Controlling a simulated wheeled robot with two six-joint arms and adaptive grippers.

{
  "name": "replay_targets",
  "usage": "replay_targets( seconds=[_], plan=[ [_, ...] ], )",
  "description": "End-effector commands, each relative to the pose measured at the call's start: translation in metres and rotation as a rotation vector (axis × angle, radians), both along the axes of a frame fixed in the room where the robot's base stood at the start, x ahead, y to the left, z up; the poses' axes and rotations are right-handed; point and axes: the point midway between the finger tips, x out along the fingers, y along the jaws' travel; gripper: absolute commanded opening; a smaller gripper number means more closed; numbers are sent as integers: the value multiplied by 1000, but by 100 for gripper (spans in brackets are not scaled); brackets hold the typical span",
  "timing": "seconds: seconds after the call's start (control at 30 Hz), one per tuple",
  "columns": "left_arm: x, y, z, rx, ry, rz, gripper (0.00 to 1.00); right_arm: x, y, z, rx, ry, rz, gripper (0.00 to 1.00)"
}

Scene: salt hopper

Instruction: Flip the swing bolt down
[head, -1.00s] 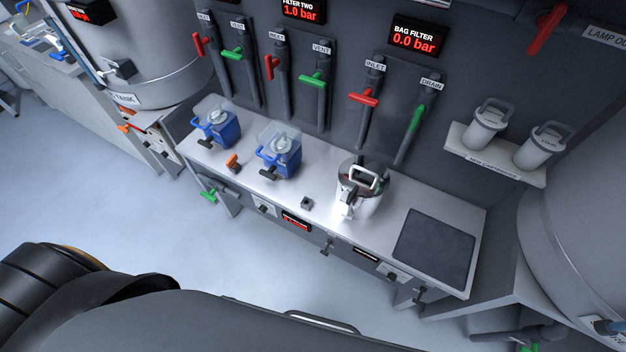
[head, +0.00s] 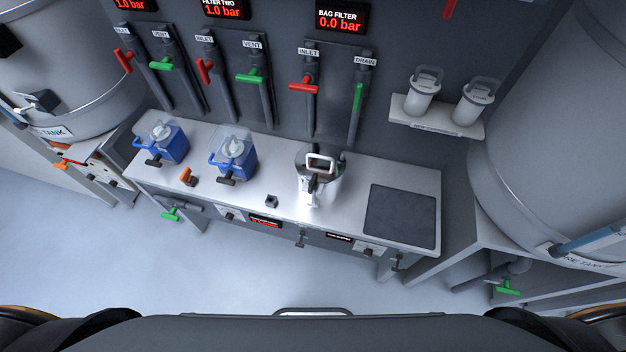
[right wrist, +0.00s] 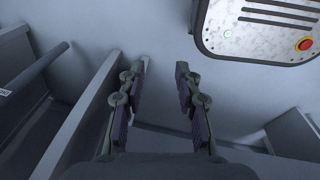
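The bag filter housing (head: 324,188) is a steel pot with a light handle on its lid, standing on the steel bench under the "BAG FILTER 0.0 bar" display. A pale upright piece (head: 309,186) at its front left looks like the swing bolt; it is too small to tell its exact position. My right gripper (right wrist: 163,72) is in the right wrist view, its two dark fingers apart with nothing between them, far from the housing. My left gripper is not in view.
Red and green valve handles line the wall behind. A shelf (head: 436,118) holds two white canisters. Open floor lies before the bench.

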Motion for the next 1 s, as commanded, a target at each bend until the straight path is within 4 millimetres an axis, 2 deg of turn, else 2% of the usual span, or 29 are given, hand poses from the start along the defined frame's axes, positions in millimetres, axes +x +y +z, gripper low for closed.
replay_targets(
  seconds=[0.03,0.07,0.17,0.2,0.27,0.3,0.37,0.4,0.5,0.67,0.8,0.93,1.0],
  plan=[
    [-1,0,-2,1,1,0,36,-2,3,-2,4,5,-3,24],
    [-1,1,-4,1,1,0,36,2,2,-2,4,1,-5,20],
    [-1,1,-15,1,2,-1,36,30,1,-5,8,-22,-18,6],
    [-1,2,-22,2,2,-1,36,46,1,-5,11,-34,-25,1],
    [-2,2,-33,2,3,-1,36,75,1,-1,20,-57,-38,0],
    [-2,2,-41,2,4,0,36,95,3,4,29,-72,-46,0],
    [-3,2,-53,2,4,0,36,124,6,14,47,-93,-56,0],
    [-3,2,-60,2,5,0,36,142,10,24,61,-109,-61,0],
    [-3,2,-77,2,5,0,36,181,21,53,101,-143,-62,0],
    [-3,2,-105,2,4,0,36,227,45,114,173,-196,-35,0],
    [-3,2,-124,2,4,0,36,243,67,171,231,-229,12,0],
    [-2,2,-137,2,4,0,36,245,84,212,273,-253,57,0],
    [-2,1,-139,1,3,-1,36,250,104,228,372,-274,70,0]
  ],
)
